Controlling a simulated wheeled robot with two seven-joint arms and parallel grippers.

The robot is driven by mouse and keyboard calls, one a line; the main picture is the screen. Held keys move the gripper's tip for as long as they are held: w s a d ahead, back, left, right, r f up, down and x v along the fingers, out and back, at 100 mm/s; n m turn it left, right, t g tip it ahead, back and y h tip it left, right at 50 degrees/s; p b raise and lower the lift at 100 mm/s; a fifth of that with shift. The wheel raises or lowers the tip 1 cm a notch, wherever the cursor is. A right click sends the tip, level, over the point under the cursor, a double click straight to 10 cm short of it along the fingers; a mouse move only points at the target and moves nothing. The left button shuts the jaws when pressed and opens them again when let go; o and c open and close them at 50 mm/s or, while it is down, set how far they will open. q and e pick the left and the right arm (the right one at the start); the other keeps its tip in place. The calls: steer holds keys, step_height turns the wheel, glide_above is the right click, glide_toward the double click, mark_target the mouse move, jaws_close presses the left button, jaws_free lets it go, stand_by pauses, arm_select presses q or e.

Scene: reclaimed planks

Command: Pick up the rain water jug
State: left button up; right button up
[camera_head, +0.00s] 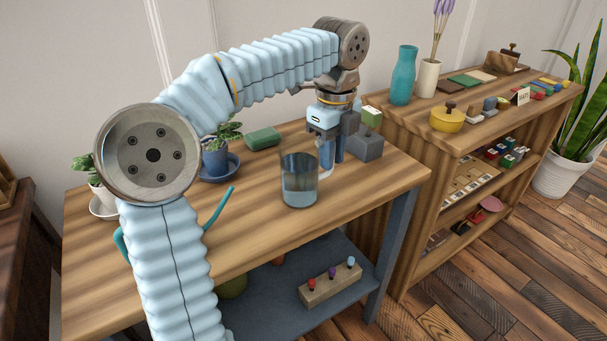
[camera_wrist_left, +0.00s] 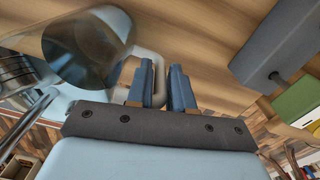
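The rain water jug (camera_head: 299,182) is a clear glass jug, part filled with water, standing upright near the front edge of the wooden workbench. Its pale handle points right, toward my left gripper (camera_head: 333,152). In the left wrist view the jug (camera_wrist_left: 84,46) is at the upper left. There my left gripper (camera_wrist_left: 161,85) has one blue finger inside the handle loop and one outside. The gap is narrow and the handle fills it, so the gripper looks shut on the handle. The jug's base appears to rest on the bench. My right gripper is not in view.
A grey block (camera_head: 367,148) stands just right of the gripper. A shelf unit (camera_head: 411,115) with vases and a yellow pot (camera_head: 446,120) stands right.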

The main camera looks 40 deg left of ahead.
arm_select(q)
jaws_close()
stand_by(1.2)
